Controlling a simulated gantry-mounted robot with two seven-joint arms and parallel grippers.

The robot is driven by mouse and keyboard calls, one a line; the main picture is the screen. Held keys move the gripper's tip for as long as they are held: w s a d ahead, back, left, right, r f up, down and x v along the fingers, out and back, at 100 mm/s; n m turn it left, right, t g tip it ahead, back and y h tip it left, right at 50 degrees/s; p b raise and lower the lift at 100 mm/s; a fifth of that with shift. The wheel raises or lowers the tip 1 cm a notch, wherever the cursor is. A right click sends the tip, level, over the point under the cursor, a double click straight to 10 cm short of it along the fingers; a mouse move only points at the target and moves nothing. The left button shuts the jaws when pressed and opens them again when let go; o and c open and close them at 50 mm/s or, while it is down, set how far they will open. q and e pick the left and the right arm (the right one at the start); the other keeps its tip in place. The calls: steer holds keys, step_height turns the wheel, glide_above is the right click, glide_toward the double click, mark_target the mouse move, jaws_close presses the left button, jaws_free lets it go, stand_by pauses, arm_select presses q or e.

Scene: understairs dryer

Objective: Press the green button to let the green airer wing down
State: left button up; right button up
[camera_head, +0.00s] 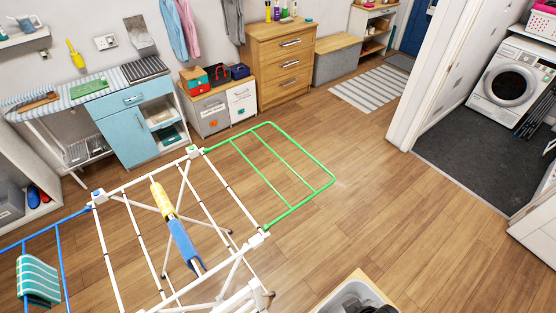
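A white clothes airer (146,178) stands on the wooden floor at the lower left. Its green wing (322,165) reaches out to the right of the frame and looks raised roughly level with it. A white corner block with a small green button (192,150) sits at the wing's far hinge end. A blue wing (60,260) reaches out on the left, with a blue-marked corner block (98,195) at its hinge. A striped teal cloth (38,280) hangs on the blue wing. A yellow and blue item (180,238) lies across the frame's bars. Neither gripper is in view.
A blue cabinet (131,128), grey boxes (206,114) and a wooden drawer unit (285,72) line the back wall. A wood-edged grey bin (350,290) is at the bottom edge. Floor (400,215) right of the green wing is clear. A washing machine (510,88) stands far right.

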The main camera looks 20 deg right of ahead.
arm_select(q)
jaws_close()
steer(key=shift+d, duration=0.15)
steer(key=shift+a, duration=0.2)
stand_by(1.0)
